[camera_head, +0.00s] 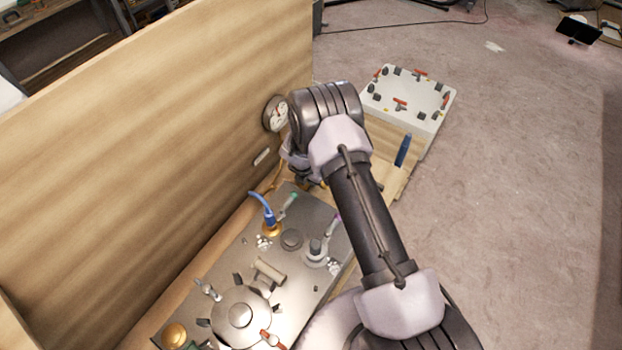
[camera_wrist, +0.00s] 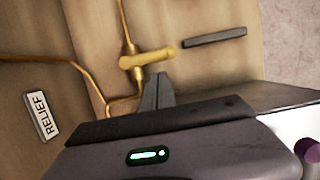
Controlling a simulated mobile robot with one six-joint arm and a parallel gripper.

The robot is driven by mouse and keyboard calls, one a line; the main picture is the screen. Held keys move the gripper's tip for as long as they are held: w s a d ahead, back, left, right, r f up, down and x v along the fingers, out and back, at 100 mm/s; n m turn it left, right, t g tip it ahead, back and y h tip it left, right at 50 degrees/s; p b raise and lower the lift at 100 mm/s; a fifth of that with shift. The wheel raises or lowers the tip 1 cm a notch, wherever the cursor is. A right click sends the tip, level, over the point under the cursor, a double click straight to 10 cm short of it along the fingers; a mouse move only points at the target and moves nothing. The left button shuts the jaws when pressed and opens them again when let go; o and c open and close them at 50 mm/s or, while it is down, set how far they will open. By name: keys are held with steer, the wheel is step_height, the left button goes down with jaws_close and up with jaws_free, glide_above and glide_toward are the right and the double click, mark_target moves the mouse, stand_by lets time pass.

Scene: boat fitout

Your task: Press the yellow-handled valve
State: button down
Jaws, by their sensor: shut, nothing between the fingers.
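The yellow-handled valve (camera_wrist: 147,58) shows in the wrist view on a wooden panel, with a thin brass pipe running into it from above and another below to the left. Its handle is a short yellow bar lying nearly level and slightly tilted. My gripper (camera_wrist: 158,90) is shut and empty, its grey fingertips just below the handle in the picture. I cannot tell whether they touch it. In the head view my arm hides the valve and most of my gripper.
A RELIEF label (camera_wrist: 42,115) is left of the valve, and a dark bar (camera_wrist: 215,37) is to its right. In the head view, a gauge (camera_head: 275,113) is on the wooden wall (camera_head: 150,130). A metal plate (camera_head: 225,270) carries several fittings; a white box (camera_head: 425,125) stands beyond.

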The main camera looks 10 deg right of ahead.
steer(key=x, duration=0.4)
steer(key=shift+w+d+f, duration=0.1)
steer(key=shift+f, duration=0.25)
steer(key=shift+d, duration=0.1)
